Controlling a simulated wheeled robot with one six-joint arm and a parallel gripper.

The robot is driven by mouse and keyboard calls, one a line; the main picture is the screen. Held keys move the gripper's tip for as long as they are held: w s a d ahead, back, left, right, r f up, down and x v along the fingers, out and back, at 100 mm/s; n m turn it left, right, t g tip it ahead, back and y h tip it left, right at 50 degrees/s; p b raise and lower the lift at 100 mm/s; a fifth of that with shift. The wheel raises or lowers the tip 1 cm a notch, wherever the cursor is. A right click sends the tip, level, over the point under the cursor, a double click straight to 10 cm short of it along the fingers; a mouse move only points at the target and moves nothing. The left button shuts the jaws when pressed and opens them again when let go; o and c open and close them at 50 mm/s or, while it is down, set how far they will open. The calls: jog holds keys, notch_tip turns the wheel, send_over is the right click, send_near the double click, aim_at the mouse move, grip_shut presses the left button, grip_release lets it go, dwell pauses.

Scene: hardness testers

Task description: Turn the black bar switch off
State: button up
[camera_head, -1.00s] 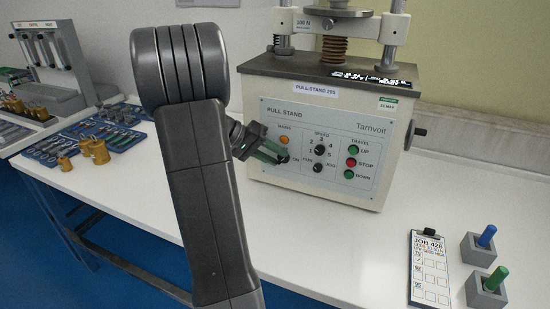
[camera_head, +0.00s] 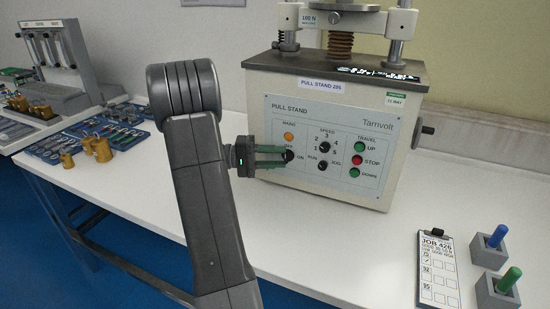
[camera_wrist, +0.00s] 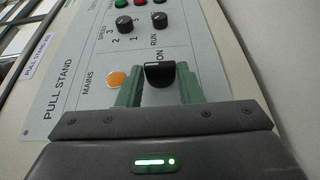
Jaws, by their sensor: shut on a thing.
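The black bar switch (camera_wrist: 159,75) is the MAINS switch on the front panel of the pull stand (camera_head: 340,180), below the amber lamp (camera_head: 289,136). In the wrist view it sits between the two green fingers of my gripper (camera_wrist: 158,92), with the ON label just beyond it. My gripper (camera_head: 284,157) is shut on the switch and reaches it from the left in the head view. The fingers partly cover the switch there. The amber lamp (camera_wrist: 116,79) looks bright orange. Which label the bar points to is hard to tell.
The SPEED knob (camera_head: 324,147), RUN/JOG knob (camera_head: 322,165) and red STOP button (camera_head: 356,160) are close to the right. A job card (camera_head: 438,268) and two blocks with blue (camera_head: 497,235) and green (camera_head: 508,279) pegs lie at front right.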

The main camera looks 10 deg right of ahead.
dwell(0.5)
jog(key=o, duration=1)
jog(key=shift+p+v, duration=1.3)
jog(key=shift+v, duration=5.65)
jog(key=shift+s+f, duration=0.1)
jog(key=shift+f, duration=0.05)
